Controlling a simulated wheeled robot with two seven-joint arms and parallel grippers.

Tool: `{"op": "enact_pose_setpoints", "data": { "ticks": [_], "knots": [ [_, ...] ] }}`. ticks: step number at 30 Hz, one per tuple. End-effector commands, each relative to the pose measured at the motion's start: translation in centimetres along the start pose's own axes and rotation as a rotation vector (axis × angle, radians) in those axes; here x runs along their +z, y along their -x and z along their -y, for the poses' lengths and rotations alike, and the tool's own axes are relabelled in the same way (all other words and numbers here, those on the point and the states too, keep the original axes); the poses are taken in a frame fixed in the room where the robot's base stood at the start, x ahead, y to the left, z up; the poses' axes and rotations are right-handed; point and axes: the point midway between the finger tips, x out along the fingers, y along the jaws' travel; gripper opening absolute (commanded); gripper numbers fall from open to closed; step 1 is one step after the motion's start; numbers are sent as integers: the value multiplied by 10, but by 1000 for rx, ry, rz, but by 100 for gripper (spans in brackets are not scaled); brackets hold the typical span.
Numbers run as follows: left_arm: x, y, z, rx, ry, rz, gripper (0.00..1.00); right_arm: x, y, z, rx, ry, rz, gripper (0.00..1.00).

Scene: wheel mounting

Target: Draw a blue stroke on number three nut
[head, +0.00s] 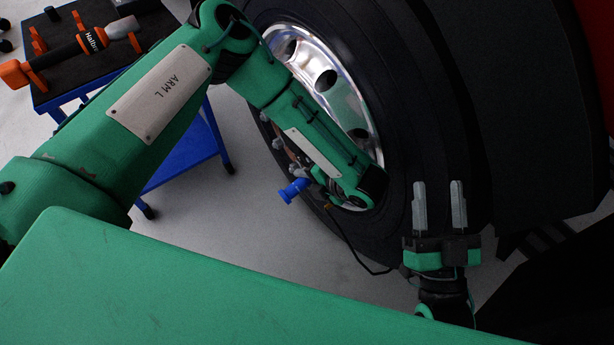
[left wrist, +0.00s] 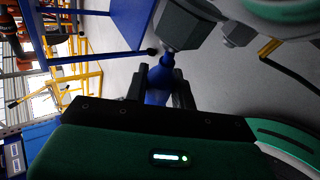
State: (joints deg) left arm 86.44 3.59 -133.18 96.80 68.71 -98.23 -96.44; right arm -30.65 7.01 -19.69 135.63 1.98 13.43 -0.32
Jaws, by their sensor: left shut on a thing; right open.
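The wheel (head: 345,85) has a chrome rim, largely hidden by my left arm. Small grey nuts (head: 279,143) show at its hub in the head view; I cannot read any numbers on them. My left gripper (head: 308,183) is beside the hub, shut on a blue marker (head: 292,191). In the left wrist view the marker (left wrist: 158,82) sits between the fingers. Its far end is close to a grey hexagonal nut (left wrist: 186,22); I cannot tell whether they touch. My right gripper (head: 438,207) is open and empty, fingers upward, in front of the tyre.
A blue-framed cart (head: 190,160) stands at the upper left. Its dark top holds an orange and black power tool (head: 75,48). A black cable (head: 350,245) hangs below the left gripper. Grey floor is clear between the cart and wheel.

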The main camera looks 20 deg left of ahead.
Motion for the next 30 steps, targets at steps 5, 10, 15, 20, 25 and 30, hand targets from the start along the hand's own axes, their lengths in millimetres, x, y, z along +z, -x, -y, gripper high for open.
{"op": "enact_pose_setpoints", "data": {
  "ticks": [5, 10, 15, 20, 25, 30],
  "knots": [
    [0, 2, 0, 0, 0, -1, 0, -5, -3, 1, 0, 0, 0, 49],
    [0, 2, 1, 0, 0, 0, 0, -6, -3, 1, 0, 0, 0, 49],
    [0, 2, 0, 0, 0, -1, 0, -8, -4, 1, 0, 0, 0, 49],
    [1, 1, -1, 0, 0, -1, 0, -12, -6, 1, 0, 0, 0, 49],
    [1, 0, -1, 0, -1, 0, 0, -14, -8, 2, 0, 0, 0, 49],
    [2, -1, -1, 0, 0, 0, 0, -14, -7, 2, 0, 0, 0, 49]
  ]
}}
